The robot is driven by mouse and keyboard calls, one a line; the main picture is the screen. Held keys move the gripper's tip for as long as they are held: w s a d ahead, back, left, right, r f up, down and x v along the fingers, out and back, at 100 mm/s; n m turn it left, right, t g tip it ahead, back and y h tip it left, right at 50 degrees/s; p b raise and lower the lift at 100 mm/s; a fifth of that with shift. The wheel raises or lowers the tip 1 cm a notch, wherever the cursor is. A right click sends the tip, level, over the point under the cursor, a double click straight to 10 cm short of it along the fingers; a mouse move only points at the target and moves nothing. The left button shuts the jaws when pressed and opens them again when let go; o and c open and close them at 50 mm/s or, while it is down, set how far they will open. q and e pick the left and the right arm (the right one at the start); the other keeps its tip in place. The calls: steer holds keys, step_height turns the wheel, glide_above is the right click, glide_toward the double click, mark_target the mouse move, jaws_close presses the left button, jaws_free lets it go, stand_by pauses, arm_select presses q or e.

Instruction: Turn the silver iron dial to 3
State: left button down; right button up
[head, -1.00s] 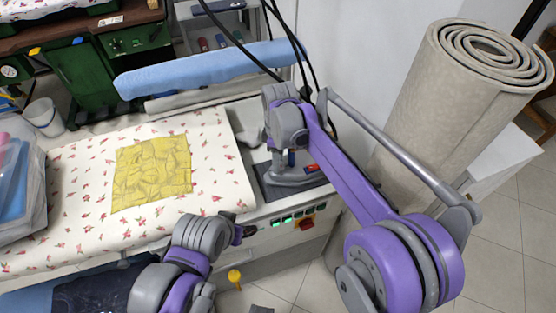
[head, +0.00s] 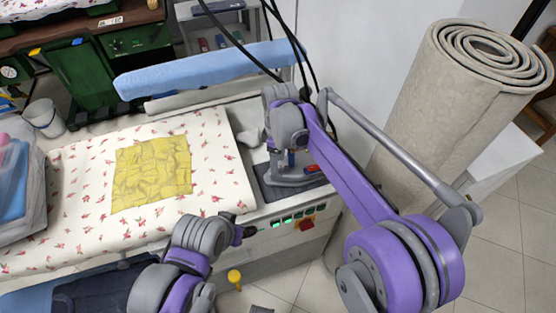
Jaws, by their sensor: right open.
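The silver iron (head: 294,181) sits on a dark grey pad (head: 266,191) at the right end of the ironing table. It is partly covered by my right arm, and I cannot make out its dial or the dial's setting. My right gripper (head: 279,150) points down over the iron, open. Its fingertips are small and partly hidden by the wrist, so I cannot tell whether they touch the dial. My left gripper (head: 243,234) is at the table's front edge, left of the switch panel. Its fingers are too dark and small to read.
A yellow cloth (head: 152,174) lies on the flowered ironing board (head: 80,170). Green-lit switches and a red switch (head: 306,224) are on the table front. A blue sleeve board (head: 205,68) is behind. A rolled grey carpet (head: 455,110) stands right. Black cables hang near the iron.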

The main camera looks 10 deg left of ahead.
step_height(320, 180, up, 11)
steer(key=shift+w+p, duration=0.25)
steer(key=shift+p, duration=0.1)
steer(key=shift+f, duration=0.1)
